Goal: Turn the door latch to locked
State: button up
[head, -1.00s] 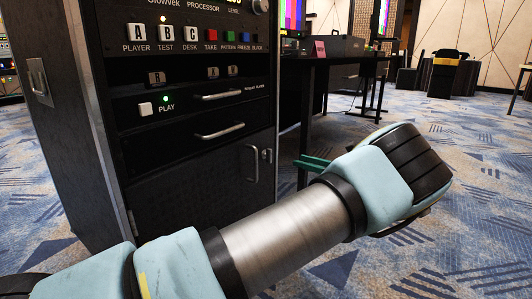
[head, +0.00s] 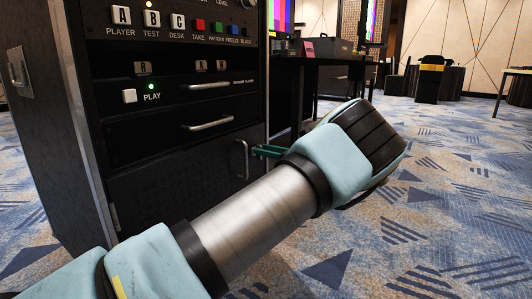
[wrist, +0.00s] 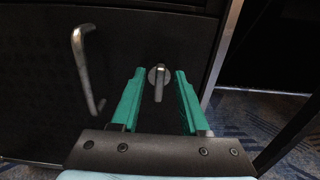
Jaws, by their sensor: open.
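The door latch (wrist: 158,82) is a small metal lever on a round plate, pointing downward in the wrist view. It sits on the black cabinet door (head: 180,184) to the right of the door's handle (head: 242,158); the handle also shows in the wrist view (wrist: 86,70). My gripper (wrist: 159,80) is open, with one green finger on each side of the latch in that view. I cannot tell how deep the fingertips reach or whether they touch it. In the head view my gripper (head: 259,151) is at the door's right edge and hides the latch.
Above the door are a drawer with a horizontal handle (head: 208,123) and a panel of buttons with a lit green PLAY light (head: 151,86). A black table (head: 318,68) stands behind the rack. Patterned carpet (head: 430,220) is open on the right.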

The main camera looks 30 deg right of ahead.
jog(key=shift+c, duration=0.2)
grip_shut()
jog(key=shift+r+n+p, duration=0.1)
jog(key=shift+n+p, duration=0.2)
jog(key=shift+p, duration=0.2)
jog(key=n+p, duration=0.2)
jog(key=n, duration=0.3)
jog(key=f+n+p, duration=0.1)
jog(key=n+p, duration=0.2)
jog(key=n, duration=0.3)
jog(key=a+n+p, duration=0.1)
jog(key=n+p, duration=0.1)
jog(key=n, duration=0.4)
jog(key=shift+s+a+f+p, duration=0.1)
jog(key=shift+s+f+p, duration=0.2)
jog(key=shift+s+p, duration=0.05)
jog(key=shift+n, duration=0.3)
jog(key=shift+o, duration=0.2)
grip_release()
